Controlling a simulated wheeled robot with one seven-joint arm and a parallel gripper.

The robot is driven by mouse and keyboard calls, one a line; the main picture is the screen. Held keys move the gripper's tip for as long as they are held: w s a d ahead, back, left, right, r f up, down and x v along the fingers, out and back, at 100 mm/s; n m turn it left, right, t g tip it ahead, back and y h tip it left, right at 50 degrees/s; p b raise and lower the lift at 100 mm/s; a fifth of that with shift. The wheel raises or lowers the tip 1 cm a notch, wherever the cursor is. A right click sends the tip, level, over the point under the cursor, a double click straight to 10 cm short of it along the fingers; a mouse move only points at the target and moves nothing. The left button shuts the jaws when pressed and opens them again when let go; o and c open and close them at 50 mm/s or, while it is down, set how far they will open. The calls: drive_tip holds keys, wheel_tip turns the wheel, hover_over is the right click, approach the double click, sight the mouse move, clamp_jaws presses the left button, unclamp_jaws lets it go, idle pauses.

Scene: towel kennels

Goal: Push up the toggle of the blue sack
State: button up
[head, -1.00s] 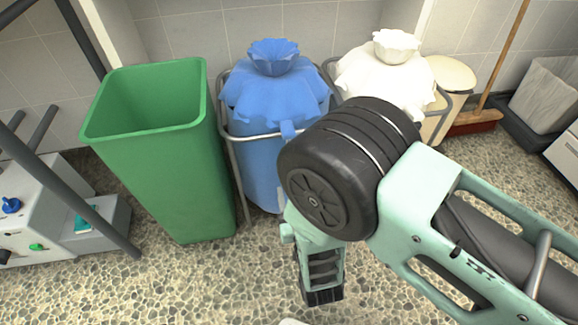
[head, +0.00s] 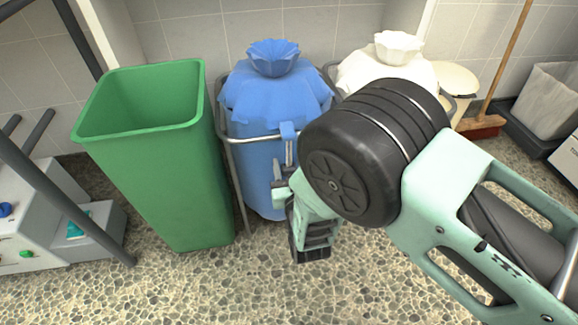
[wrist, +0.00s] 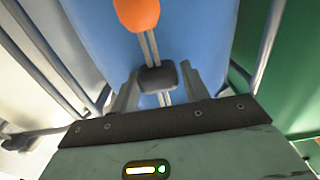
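The blue sack (head: 262,105) hangs upright in a metal frame, its gathered top tied. In the wrist view its blue cloth (wrist: 205,35) fills the middle. Two pale cords run down it through a black toggle (wrist: 157,78). My gripper (wrist: 158,82) is open, with one finger on each side of the toggle and little gap.
A green bin (head: 150,175) stands close to the left of the sack. A white sack (head: 385,70) in a frame stands to the right, with a broom (head: 480,121) beyond. A grey machine (head: 50,220) is at the left. The pebbled floor in front is clear.

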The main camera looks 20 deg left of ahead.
sight(289, 166)
clamp_jaws()
wheel_tip(289, 166, up, 8)
drive_tip(key=p, duration=0.6)
drive_tip(key=shift+r, duration=0.25)
drive_tip(key=shift+f, duration=0.1)
drive_tip(key=shift+o, duration=2.1)
unclamp_jaws()
drive_tip(key=p+v, duration=0.4)
drive_tip(key=v, duration=1.3)
drive_tip(key=shift+s, duration=0.25)
